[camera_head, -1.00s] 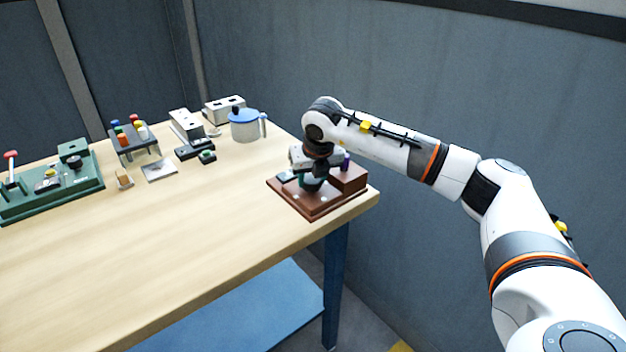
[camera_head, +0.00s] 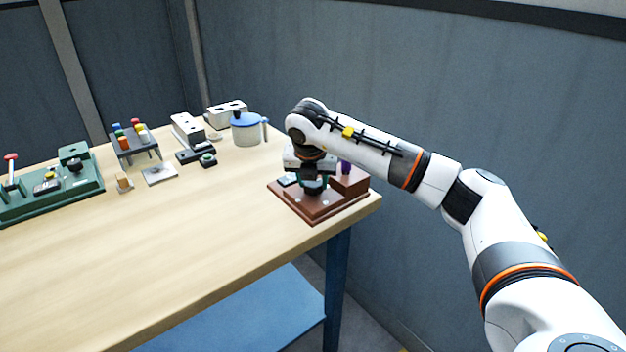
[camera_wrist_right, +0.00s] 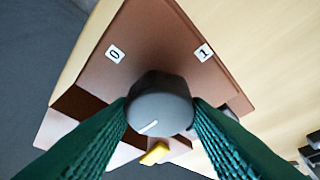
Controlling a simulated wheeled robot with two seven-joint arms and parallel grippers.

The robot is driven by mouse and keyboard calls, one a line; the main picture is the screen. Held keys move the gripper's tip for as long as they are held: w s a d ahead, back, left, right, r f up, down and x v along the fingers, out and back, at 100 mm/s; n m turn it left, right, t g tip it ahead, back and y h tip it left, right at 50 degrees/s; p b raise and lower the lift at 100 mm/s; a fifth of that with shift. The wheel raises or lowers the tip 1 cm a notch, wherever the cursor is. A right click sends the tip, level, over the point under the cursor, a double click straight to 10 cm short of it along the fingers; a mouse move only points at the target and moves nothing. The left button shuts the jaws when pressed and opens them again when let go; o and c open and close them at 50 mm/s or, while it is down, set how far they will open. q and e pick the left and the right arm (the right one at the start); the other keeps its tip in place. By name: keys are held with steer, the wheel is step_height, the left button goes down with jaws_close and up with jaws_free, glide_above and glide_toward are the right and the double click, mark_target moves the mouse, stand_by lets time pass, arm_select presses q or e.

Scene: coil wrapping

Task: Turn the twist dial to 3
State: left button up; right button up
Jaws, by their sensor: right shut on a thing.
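The twist dial (camera_wrist_right: 160,103) is a grey round knob with a white pointer line, on a brown base (camera_wrist_right: 150,45). In the right wrist view the pointer faces the picture's lower left, away from the printed labels 0 (camera_wrist_right: 115,54) and 1 (camera_wrist_right: 204,52). No 3 label can be seen. My right gripper (camera_wrist_right: 160,112) is shut on the dial, with a green ribbed finger on each side. In the head view the brown base (camera_head: 312,211) sits at the table's right corner, and my right gripper (camera_head: 313,184) points down over it, largely hiding the dial. My left gripper is out of view.
A yellow piece (camera_wrist_right: 155,153) lies close beside the dial. On the table (camera_head: 190,240) stand a blue-lidded jug (camera_head: 246,132), a rack with coloured caps (camera_head: 135,143) and a green board (camera_head: 50,190) at the left. The front middle of the table is clear.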

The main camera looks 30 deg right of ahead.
steer(key=o, duration=1)
steer(key=shift+c, duration=0.2)
steer(key=b+v, duration=0.1)
steer(key=v, duration=1.1)
